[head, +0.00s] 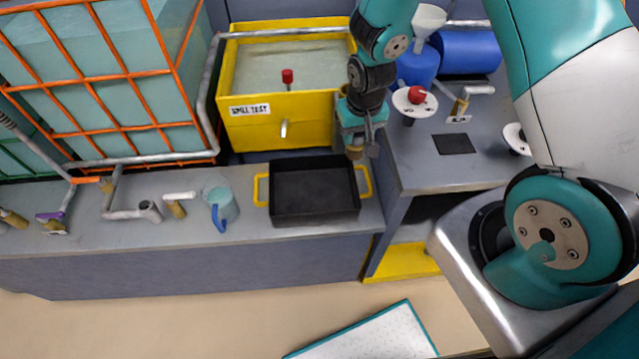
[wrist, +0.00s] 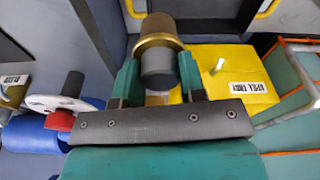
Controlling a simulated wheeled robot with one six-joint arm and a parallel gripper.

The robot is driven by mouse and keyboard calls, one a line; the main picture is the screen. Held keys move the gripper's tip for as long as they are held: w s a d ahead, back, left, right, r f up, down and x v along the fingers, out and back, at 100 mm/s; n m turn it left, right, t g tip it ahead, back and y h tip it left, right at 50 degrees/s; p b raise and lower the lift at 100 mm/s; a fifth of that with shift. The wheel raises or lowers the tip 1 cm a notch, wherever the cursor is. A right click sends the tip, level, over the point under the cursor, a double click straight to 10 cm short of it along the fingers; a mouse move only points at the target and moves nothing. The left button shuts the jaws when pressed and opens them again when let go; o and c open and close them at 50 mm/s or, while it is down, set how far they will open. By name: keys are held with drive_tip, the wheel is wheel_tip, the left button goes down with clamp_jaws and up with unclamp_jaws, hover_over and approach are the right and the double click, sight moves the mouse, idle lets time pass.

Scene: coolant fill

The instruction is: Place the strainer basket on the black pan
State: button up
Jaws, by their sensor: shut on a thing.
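The strainer basket (wrist: 160,32) has a brass-coloured rim and a grey cylindrical body in the wrist view. My gripper (wrist: 158,75) is shut on it, with one teal finger on each side. In the head view my gripper (head: 358,136) hangs by the yellow tank's right front corner, and the held basket (head: 355,153) shows small below it. The black pan (head: 314,190) is a square tray with yellow side handles on the grey bench. It looks empty. The basket appears raised, beyond the pan's back right corner. The pan also shows at the top of the wrist view (wrist: 215,25).
A yellow spill tank (head: 290,132) stands behind the pan. A clear jug with a blue handle (head: 220,205) and pipe fittings (head: 148,211) are left of the pan. The right bench (head: 420,165) holds a red-knobbed white disc (head: 414,99) and a tap (head: 461,105).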

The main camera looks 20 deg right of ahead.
drive_tip(key=w+a+f+m+b, duration=0.3)
drive_tip(key=w+a+m+b, duration=0.15)
drive_tip(key=b, duration=0.45)
drive_tip(key=r+m+h+b, duration=0.1)
drive_tip(key=r+m+b, duration=0.1)
drive_tip(key=m+b, duration=0.55)
hover_over(313, 196)
drive_tip(key=n, duration=0.1)
drive_tip(key=shift+g, duration=0.4)
wheel_tip(313, 196, down, 20)
drive_tip(key=shift+r+b, duration=0.2)
drive_tip(key=shift+b, duration=0.95)
drive_tip(key=shift+f, duration=0.2)
drive_tip(key=o, duration=0.8)
drive_tip(key=shift+c, duration=0.2)
drive_tip(key=shift+r, duration=0.2)
